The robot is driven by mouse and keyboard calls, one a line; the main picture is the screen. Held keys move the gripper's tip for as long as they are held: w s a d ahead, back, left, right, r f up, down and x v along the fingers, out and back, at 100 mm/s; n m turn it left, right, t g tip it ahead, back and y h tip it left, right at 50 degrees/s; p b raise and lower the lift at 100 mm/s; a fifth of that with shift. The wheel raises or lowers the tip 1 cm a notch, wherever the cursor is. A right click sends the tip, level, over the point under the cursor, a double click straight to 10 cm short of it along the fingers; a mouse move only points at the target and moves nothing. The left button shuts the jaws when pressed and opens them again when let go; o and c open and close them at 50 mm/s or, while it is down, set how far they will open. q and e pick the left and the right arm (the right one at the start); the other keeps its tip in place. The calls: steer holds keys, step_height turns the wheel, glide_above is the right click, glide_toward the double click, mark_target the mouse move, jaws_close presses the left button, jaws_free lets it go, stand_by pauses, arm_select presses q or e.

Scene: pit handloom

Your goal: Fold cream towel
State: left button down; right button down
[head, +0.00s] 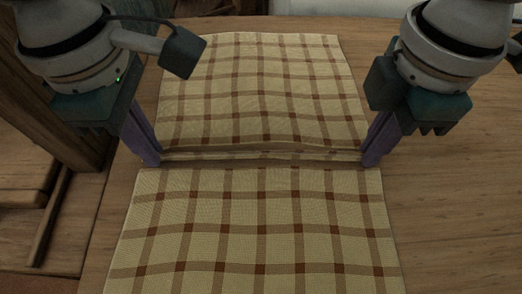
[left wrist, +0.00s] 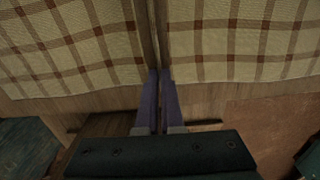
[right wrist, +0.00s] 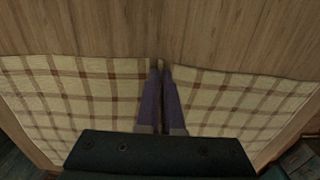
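The cream towel (head: 262,225) has brown checks and lies spread on the wooden table, with a narrow raised pinch running across its middle. My left gripper (head: 150,163) is at the left end of this pinch, and my right gripper (head: 371,162) is at its right end. In the left wrist view the purple fingers (left wrist: 159,72) are shut on the towel's pinched strip, with cloth on both sides. In the right wrist view the fingers (right wrist: 160,66) are close together at the towel's edge (right wrist: 90,85); the cloth between them is mostly hidden.
The wooden table (head: 460,200) is bare to the right of the towel. A wooden frame (head: 50,110) stands at the left, beyond the table's left edge. A pale object (head: 340,6) shows behind the far edge.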

stand_by(0.7)
